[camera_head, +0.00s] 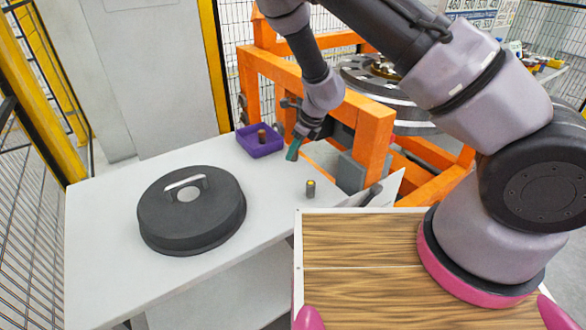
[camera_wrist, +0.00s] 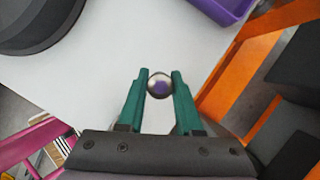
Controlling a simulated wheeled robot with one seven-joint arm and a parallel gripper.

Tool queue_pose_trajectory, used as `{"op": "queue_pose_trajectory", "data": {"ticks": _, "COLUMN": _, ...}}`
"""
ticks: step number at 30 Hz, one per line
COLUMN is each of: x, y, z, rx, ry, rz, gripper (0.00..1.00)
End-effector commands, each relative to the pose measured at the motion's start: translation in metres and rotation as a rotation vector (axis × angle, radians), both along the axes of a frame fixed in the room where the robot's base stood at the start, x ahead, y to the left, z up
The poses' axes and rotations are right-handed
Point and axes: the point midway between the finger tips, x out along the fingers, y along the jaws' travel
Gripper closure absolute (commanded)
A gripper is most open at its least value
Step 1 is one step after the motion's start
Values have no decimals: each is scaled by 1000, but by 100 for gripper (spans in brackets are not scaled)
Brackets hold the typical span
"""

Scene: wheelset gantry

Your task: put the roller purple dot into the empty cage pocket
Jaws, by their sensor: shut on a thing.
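The purple-dot roller (camera_wrist: 160,85) is seen end-on in the wrist view, a shiny metal cylinder with a purple dot on its end face. It sits between the green fingertips of my gripper (camera_wrist: 160,86), which are shut on it. In the head view my gripper (camera_head: 293,152) is above the right side of the white table, just right of the purple tray. The roller is not clearly visible there. No cage pocket can be made out in either view.
The purple tray (camera_head: 250,150) holds a brownish roller (camera_head: 262,135). A black round cover (camera_head: 190,220) with a handle lies on the white table (camera_head: 100,270). An orange frame (camera_head: 375,140) stands close behind.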

Motion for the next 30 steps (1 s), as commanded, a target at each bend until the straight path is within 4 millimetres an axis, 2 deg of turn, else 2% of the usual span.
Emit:
{"op": "queue_pose_trajectory", "data": {"ticks": 1, "x": 0, "y": 0, "z": -9, "rx": -2, "ry": 1, "rz": 0, "gripper": 100}}
{"op": "queue_pose_trajectory", "data": {"ticks": 8, "x": 0, "y": 0, "z": -27, "rx": 0, "ry": 0, "rz": 1, "gripper": 100}}
{"op": "queue_pose_trajectory", "data": {"ticks": 15, "x": 1, "y": 0, "z": -56, "rx": 1, "ry": -2, "rz": 0, "gripper": 100}}
{"op": "queue_pose_trajectory", "data": {"ticks": 26, "x": 1, "y": 0, "z": -61, "rx": 2, "ry": -2, "rz": 0, "gripper": 100}}
{"op": "queue_pose_trajectory", "data": {"ticks": 27, "x": 0, "y": 0, "z": -62, "rx": 2, "ry": -1, "rz": 1, "gripper": 62}}
{"op": "queue_pose_trajectory", "data": {"ticks": 29, "x": 0, "y": 0, "z": -61, "rx": 2, "ry": -1, "rz": 1, "gripper": 39}}
{"op": "queue_pose_trajectory", "data": {"ticks": 30, "x": 0, "y": 0, "z": -61, "rx": 1, "ry": -2, "rz": 1, "gripper": 36}}
